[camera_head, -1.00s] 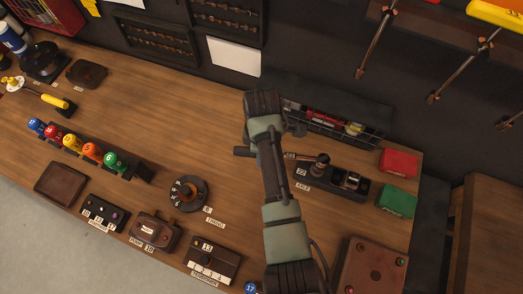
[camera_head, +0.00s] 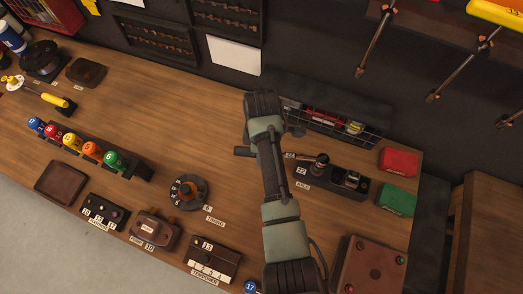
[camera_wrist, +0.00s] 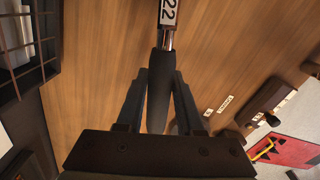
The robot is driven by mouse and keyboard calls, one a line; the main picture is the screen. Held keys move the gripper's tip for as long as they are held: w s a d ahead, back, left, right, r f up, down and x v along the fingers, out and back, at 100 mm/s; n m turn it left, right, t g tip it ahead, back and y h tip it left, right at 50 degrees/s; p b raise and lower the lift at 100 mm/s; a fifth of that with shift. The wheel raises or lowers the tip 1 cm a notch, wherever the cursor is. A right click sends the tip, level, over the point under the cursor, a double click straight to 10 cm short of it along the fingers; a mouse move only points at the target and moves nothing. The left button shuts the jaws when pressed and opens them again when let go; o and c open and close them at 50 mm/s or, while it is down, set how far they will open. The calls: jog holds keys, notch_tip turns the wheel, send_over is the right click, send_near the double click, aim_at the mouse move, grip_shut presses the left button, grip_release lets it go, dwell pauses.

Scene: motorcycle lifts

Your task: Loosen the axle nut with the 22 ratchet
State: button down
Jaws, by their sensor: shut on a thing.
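My gripper (camera_wrist: 159,82) is shut on the dark handle of the ratchet (camera_wrist: 167,40). A white label reading 22 shows on the tool at the top of the wrist view. In the head view my arm covers the middle of the handle. The ratchet's metal neck and round dark head (camera_head: 321,159) stick out to the right of my arm, over the left part of the dark axle block (camera_head: 333,186). The nut under the head is hidden, so I cannot tell how the head sits on it. A metallic round piece (camera_head: 351,178) stands on the block's right part.
A wire basket (camera_head: 340,132) stands behind the block. Red (camera_head: 398,162) and green (camera_head: 397,199) boxes lie to its right. A dial (camera_head: 188,193) and several small blocks line the front edge. Bare wood (camera_head: 190,125) lies left of my arm.

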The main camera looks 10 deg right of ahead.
jog(key=shift+f, duration=0.35)
dwell(1.3)
jog(key=shift+s+a+r+n+p, duration=0.15)
jog(key=shift+s+n+p, duration=0.25)
jog(key=shift+p, duration=0.5)
jog(key=s+p, duration=0.1)
jog(key=s+n, duration=0.1)
jog(key=s+n+p, duration=0.1)
jog(key=shift+a+f+p, duration=0.2)
jog(key=shift+a+p, duration=0.05)
jog(key=shift+p, duration=0.1)
jog(key=shift+s, duration=0.15)
